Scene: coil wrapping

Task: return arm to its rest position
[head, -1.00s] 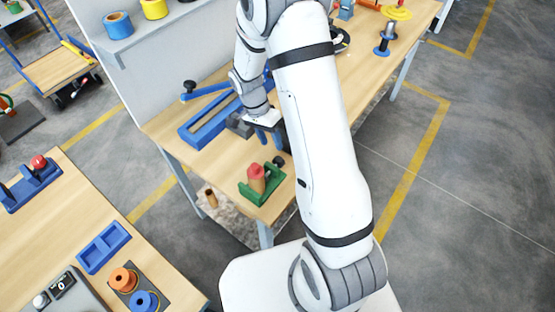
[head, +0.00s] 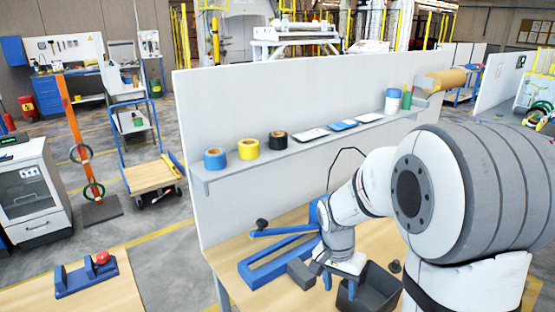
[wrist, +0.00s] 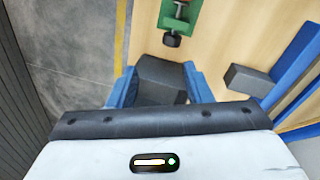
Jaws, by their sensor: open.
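My arm reaches in from the right of the head view, its large grey joint close to the camera and its wrist bent down over the wooden workbench (head: 245,245).
A grey panel with a shelf (head: 240,174) of tape rolls stands behind. The wrist view shows a green holder (wrist: 178,30) and bare floor at left.

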